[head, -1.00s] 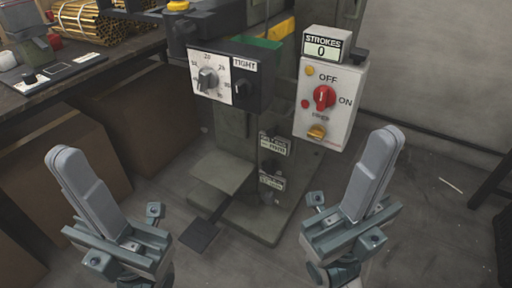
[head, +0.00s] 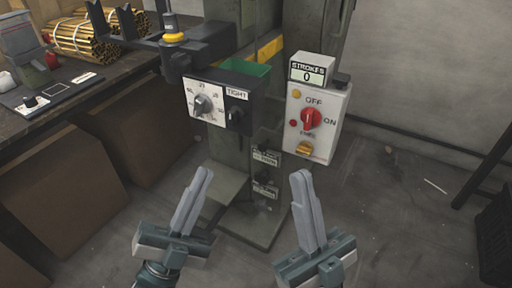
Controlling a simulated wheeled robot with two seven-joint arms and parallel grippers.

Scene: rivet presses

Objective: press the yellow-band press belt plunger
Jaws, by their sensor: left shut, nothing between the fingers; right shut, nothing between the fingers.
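The press (head: 240,160) stands upright in the middle of the head view. A yellow band (head: 174,37) rings a dark plunger-like part at its upper left, and a yellow patch (head: 270,48) shows on its column. I cannot tell which part is the belt plunger. A dial box (head: 205,103) marked TIGHT and a switch box (head: 318,110) with a red knob face me. The stroke counter (head: 307,73) reads 0. My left gripper (head: 203,174) is shut and empty below the dial box. My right gripper (head: 300,176) is shut and empty below the switch box. Neither touches the press.
A workbench (head: 90,88) at the left holds a bundle of brass-coloured rods (head: 85,38) and a small device. Brown boxes (head: 60,190) stand beneath it. A dark crate (head: 495,245) sits at the lower right. The floor right of the press is clear.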

